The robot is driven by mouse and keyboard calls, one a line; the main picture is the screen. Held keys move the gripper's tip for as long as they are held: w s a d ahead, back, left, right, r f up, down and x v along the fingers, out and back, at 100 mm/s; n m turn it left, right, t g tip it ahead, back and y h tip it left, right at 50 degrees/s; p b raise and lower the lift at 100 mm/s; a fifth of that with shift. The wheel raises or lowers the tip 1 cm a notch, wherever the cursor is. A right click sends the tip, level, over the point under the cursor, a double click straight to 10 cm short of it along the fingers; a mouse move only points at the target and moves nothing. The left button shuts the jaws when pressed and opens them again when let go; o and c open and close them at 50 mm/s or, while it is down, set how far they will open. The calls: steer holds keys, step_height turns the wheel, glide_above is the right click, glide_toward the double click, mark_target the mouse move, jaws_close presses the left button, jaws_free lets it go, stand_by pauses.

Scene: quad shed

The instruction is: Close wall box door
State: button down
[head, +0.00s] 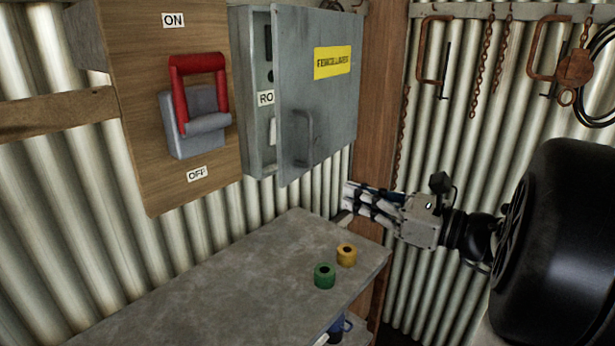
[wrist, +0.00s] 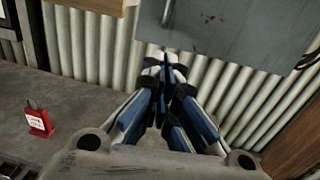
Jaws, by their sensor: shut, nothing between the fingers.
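The grey metal wall box (head: 257,165) hangs on the corrugated wall. Its door (head: 335,95) stands partly open: a gap on its left shows the inside, with part of a label and dark and white parts. The door bears a yellow label (head: 332,62) and a bar handle (head: 303,138). My gripper (head: 348,204) is below and right of the door, apart from it in the head view, with fingers pointing left. In the wrist view the fingers (wrist: 163,68) are together and empty, below the door's lower part (wrist: 235,28) and its handle (wrist: 166,12).
A wooden board with a red-handled switch (head: 197,95) is left of the box. Below is a grey bench (head: 230,275) with green (head: 324,276) and yellow (head: 346,255) rolls. A red tagged object (wrist: 38,122) shows in the wrist view. A black tyre (head: 560,240) is at right.

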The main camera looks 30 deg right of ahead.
mark_target(296, 179)
steer(key=p+x, duration=0.1)
steer(key=x, duration=1)
steer(key=shift+w, duration=0.1)
steer(key=x, duration=0.3)
steer(key=shift+w+a, duration=0.25)
steer(key=shift+w, duration=0.05)
